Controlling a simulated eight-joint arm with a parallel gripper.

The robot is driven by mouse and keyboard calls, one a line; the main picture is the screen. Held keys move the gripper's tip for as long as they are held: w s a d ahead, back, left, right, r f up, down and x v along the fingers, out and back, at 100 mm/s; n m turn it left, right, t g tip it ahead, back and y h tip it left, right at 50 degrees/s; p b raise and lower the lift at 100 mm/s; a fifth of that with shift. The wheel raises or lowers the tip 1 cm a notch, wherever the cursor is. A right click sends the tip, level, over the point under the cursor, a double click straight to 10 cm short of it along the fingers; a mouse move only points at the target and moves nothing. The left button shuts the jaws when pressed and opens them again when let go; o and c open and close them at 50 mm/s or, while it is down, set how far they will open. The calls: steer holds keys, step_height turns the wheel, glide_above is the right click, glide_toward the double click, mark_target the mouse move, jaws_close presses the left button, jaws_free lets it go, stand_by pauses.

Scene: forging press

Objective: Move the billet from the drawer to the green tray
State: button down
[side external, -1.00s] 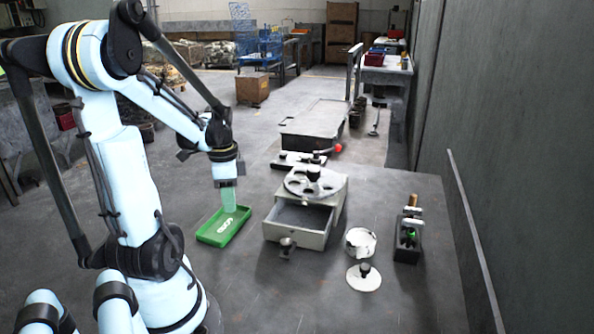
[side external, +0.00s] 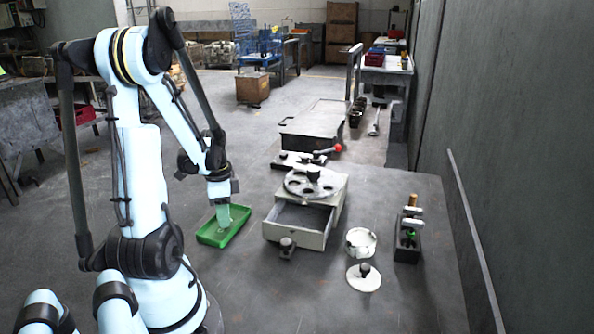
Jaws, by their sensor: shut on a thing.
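The green tray (side external: 241,220) lies on the dark table to the left of the drawer unit. My gripper (side external: 225,226) points down into the tray, its pale green fingertips close to the tray floor. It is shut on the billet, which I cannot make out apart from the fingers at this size. Whether the billet touches the tray floor cannot be told. The drawer (side external: 297,236) is pulled open toward the front, and its visible inside looks empty.
A round plate with holes (side external: 309,184) tops the drawer unit. A white cup (side external: 361,242), a knobbed lid (side external: 364,278) and a black stand with a green part (side external: 408,240) stand to the right.

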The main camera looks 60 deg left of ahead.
steer(key=shift+f, duration=0.15)
steer(key=c, duration=0.9)
jaws_free()
step_height(320, 180, up, 12)
steer(key=w+d+n+t, duration=0.1)
steer(key=w+d+t, duration=0.2)
steer(key=d, duration=1)
steer(key=w+d+n+t, duration=0.2)
steer(key=w+d+t, duration=0.2)
steer(key=w+d, duration=0.5)
steer(key=d, duration=0.4)
steer(key=shift+w+d+r, duration=0.15)
steer(key=shift+w+r, duration=0.2)
steer(key=shift+r, duration=0.05)
